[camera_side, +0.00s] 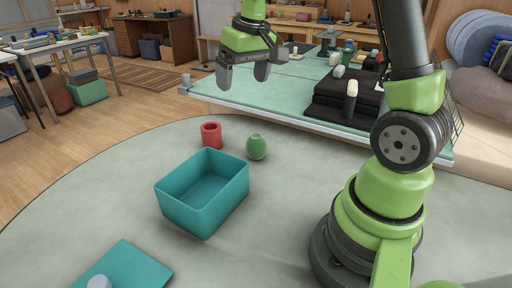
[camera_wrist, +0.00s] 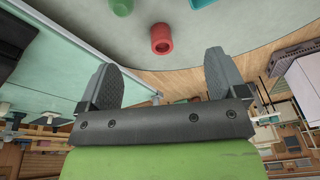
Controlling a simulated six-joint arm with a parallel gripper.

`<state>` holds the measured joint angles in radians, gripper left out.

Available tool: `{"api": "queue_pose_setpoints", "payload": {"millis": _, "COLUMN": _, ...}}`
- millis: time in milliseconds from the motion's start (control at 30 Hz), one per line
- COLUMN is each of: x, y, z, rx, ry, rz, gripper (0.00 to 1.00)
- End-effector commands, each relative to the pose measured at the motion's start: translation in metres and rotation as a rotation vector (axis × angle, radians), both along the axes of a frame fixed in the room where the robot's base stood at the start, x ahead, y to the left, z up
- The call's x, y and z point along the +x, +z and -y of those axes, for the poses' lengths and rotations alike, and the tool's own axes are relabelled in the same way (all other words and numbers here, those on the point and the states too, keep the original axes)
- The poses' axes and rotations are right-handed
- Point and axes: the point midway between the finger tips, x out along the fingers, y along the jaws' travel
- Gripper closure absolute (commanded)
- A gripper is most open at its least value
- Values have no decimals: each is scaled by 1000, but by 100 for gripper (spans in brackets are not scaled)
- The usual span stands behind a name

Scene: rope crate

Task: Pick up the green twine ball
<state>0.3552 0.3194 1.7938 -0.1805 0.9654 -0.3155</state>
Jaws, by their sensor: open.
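The green twine ball (camera_side: 256,147) sits on the grey round table, just right of a red spool-like cylinder (camera_side: 211,135). In the wrist view the green ball (camera_wrist: 122,6) is partly cut off at the top edge, and the red cylinder (camera_wrist: 162,38) shows near the top middle. My gripper (camera_side: 246,79) is up in the air, above and beyond the ball in the side view. Its two fingers are spread apart with nothing between them, as the wrist view also shows (camera_wrist: 161,76).
An empty teal crate (camera_side: 177,208) stands in front of the ball and the red cylinder. A teal lid or panel (camera_side: 137,262) with a small grey object (camera_side: 99,282) lies at the front left. A green-topped bench (camera_side: 290,98) with black trays is behind.

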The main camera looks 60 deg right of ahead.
Motion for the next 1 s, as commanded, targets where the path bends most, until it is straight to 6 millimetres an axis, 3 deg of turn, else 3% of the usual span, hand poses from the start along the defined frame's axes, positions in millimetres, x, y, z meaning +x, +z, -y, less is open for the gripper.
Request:
{"api": "queue_pose_setpoints", "payload": {"millis": 33, "x": 7, "y": -20, "z": 16, "rx": 0, "ry": -4, "rz": -44, "gripper": 10}}
{"api": "queue_pose_setpoints", "payload": {"millis": 200, "x": 19, "y": -75, "z": 58, "rx": 6, "ry": 6, "rz": -146, "gripper": 10}}
{"api": "queue_pose_setpoints", "payload": {"millis": 333, "x": 19, "y": -103, "z": 76, "rx": 12, "ry": 14, "rz": -191, "gripper": 10}}
{"api": "queue_pose_setpoints", "payload": {"millis": 1000, "x": 17, "y": -186, "z": 80, "rx": 18, "ry": 19, "rz": -213, "gripper": 10}}
